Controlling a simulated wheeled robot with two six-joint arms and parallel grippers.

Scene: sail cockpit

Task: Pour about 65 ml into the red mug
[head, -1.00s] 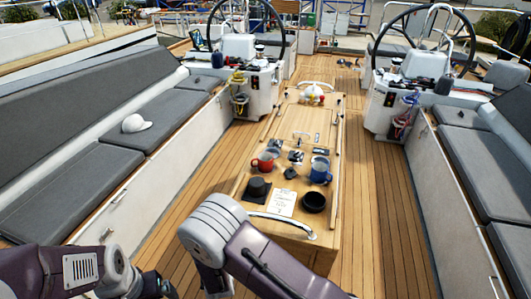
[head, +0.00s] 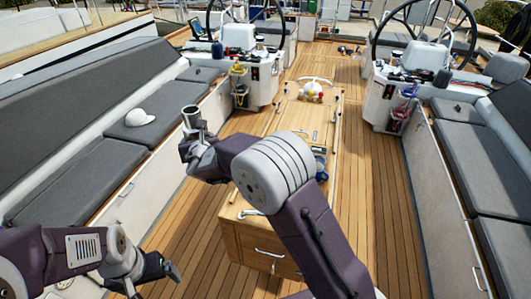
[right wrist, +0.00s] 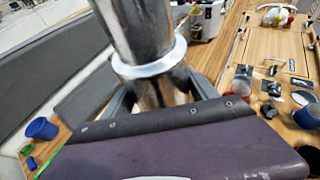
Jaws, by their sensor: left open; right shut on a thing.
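My right gripper (head: 192,143) is shut on a shiny metal cylindrical vessel (head: 192,118). It holds the vessel roughly upright, raised, left of the table in the head view. In the right wrist view the vessel (right wrist: 143,32), with a pale ring around it, fills the top middle between the fingers. The red mug (right wrist: 241,78) stands on the table in the right wrist view, apart from the vessel; in the head view my right arm hides it. My left gripper (head: 160,271) is open and empty at the lower left of the head view.
The wooden table (head: 246,240) also bears a blue mug (head: 320,165), partly behind my arm, and several small items. A white cap (head: 140,117) lies on the left bench cushion. Deck lies clear beside the table.

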